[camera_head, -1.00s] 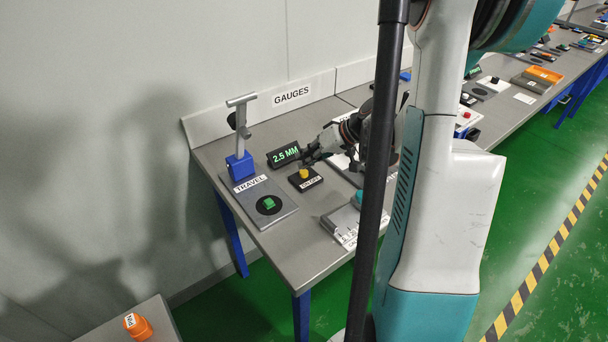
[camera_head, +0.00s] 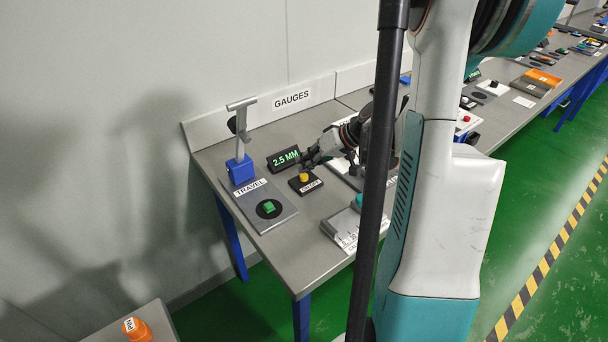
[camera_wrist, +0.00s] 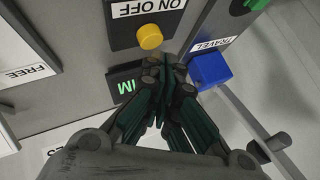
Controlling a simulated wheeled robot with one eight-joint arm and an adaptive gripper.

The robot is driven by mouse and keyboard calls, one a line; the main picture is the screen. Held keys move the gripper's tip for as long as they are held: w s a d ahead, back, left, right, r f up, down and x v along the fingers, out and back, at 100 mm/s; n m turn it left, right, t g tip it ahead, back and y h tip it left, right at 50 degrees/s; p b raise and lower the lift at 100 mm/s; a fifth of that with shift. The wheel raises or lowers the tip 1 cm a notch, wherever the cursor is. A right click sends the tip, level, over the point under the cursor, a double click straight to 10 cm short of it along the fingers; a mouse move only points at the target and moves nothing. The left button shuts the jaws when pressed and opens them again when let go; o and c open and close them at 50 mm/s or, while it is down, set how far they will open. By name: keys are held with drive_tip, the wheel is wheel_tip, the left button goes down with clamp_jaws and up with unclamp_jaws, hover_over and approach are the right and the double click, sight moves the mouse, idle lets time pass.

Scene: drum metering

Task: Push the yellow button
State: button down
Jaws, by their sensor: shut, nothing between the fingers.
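The yellow button (camera_head: 304,177) sits on a small black box with an "ON OFF" label on the bench. It also shows in the wrist view (camera_wrist: 150,37), just ahead of the fingertips. My gripper (camera_head: 306,163) is shut and empty. In the wrist view, its fingertips (camera_wrist: 167,66) are close beside the button, on the display side; I cannot tell whether they touch it. The display (camera_head: 284,157) behind reads "2.5 MM" in the head view; my fingers partly cover it in the wrist view.
A blue block with a grey post (camera_head: 239,170) and a green block (camera_head: 269,206) on a dark disc stand on the "TRAVEL" plate at left. A grey labelled tray (camera_head: 343,227) lies at front right. Bare bench (camera_head: 290,250) lies in front.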

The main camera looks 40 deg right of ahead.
drive_tip(key=shift+f, duration=0.1)
drive_tip(key=shift+f+b, duration=0.35)
drive_tip(key=shift+b, duration=0.05)
drive_tip(key=shift+f, duration=0.2)
idle(0.6)
drive_tip(key=shift+r, duration=0.7)
wheel_tip(320, 180, up, 6)
drive_tip(key=p, duration=0.4)
drive_tip(key=shift+p, duration=0.35)
